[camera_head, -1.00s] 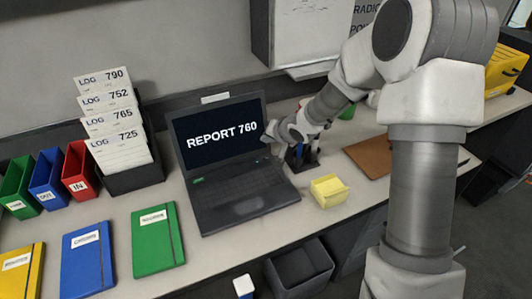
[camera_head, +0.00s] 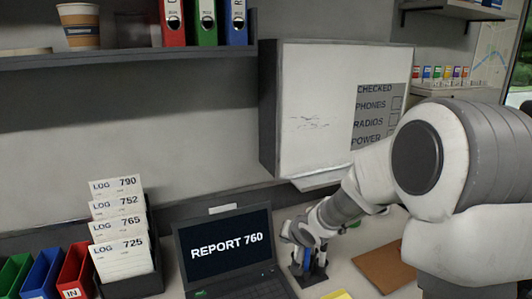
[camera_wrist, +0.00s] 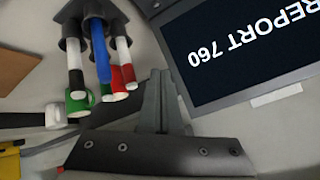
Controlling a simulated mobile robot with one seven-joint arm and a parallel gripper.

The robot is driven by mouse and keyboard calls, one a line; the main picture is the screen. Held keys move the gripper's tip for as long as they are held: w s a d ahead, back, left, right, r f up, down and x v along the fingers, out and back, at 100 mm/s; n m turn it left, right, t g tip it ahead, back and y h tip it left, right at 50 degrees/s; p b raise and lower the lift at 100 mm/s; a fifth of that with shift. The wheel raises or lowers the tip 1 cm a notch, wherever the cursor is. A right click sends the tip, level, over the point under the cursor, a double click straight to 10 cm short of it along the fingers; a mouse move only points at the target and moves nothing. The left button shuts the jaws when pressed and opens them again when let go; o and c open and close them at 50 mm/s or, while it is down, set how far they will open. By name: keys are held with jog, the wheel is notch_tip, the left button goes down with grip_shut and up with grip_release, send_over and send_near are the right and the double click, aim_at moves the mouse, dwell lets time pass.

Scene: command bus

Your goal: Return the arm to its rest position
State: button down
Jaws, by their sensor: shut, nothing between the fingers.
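My gripper (camera_head: 287,232) is shut and empty. In the head view it is beside the right edge of the laptop (camera_head: 226,246), whose screen reads "REPORT 760". It is close to the dark pen holder (camera_head: 308,272) on the desk; whether it touches it cannot be told. In the wrist view the closed fingers (camera_wrist: 157,95) point up the picture. There the laptop screen (camera_wrist: 240,50) is upside down at the upper right, and several markers (camera_wrist: 100,55) in the holder are at the upper left. My arm reaches in from the right.
A rack of log cards (camera_head: 120,225) stands left of the laptop, with a red bin (camera_head: 75,272) beside it. A whiteboard cabinet (camera_head: 315,110) hangs behind my arm. A shelf (camera_head: 120,58) with a cup and binders is upper left. A brown clipboard (camera_head: 385,265) lies right.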

jog(key=s+d+r+h+p, duration=0.2)
jog(key=s+d+r, duration=0.2)
jog(key=s+r, duration=0.3)
jog(key=s+d+r+h+p, duration=0.2)
jog(key=s+d+r, duration=0.25)
jog(key=r, duration=0.45)
jog(key=s+r+n+g+p, duration=0.1)
jog(key=s+r+p, duration=0.1)
jog(key=s, duration=0.8)
jog(key=s+r+n+g+y+p, duration=0.1)
jog(key=s+r, duration=0.4)
jog(key=s, duration=0.5)
jog(key=shift+s+a+n+g+p, duration=0.15)
jog(key=shift+s+n+g+p, duration=0.15)
jog(key=shift+s+n+p, duration=0.1)
